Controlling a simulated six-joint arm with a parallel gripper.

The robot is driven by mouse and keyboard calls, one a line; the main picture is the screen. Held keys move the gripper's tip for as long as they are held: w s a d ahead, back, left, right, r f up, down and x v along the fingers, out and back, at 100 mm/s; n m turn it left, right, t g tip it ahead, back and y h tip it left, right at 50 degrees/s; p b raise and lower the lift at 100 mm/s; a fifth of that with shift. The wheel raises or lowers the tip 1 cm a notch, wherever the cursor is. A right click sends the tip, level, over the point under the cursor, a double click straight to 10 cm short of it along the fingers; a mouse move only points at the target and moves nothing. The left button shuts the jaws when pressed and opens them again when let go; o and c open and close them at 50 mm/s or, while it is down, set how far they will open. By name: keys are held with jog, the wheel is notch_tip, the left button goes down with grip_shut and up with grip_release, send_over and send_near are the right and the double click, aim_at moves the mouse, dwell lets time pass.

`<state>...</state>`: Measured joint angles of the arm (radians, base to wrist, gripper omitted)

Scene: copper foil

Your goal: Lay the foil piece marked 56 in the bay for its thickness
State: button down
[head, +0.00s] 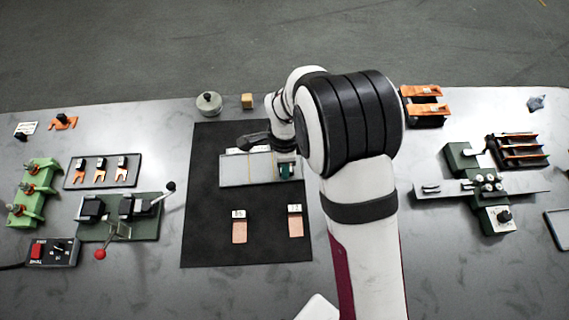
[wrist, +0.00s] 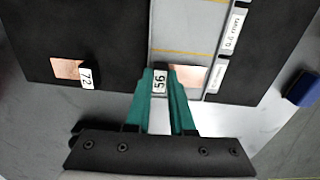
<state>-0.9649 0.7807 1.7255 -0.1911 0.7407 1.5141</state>
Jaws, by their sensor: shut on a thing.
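My gripper (wrist: 160,88), with green fingers, is shut on the black block with the white tag marked 56. The copper foil piece marked 56 (wrist: 188,76) shows beside the right finger in the wrist view, partly hidden by it. It is over the grey bay board (wrist: 178,20), near the row of white labels. I cannot tell whether it touches the board. In the head view, my gripper (head: 286,171) is at the right end of the bay board (head: 235,171). The labels are too blurred to read.
A foil piece marked 72 (wrist: 66,68) lies on the black mat in the wrist view. In the head view, two tagged foil pieces, a left one (head: 239,232) and a right one (head: 295,226), lie on the mat (head: 205,225). A dark blue object (wrist: 302,88) is at the right.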

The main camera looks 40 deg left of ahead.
jog(key=shift+f, duration=0.3)
dwell(0.4)
jog(key=c, duration=1.1)
grip_release()
jog(key=shift+r, duration=0.1)
jog(key=shift+r, duration=1.4)
jog(key=o, duration=0.6)
jog(key=shift+c, duration=0.2)
jog(key=shift+r, duration=0.1)
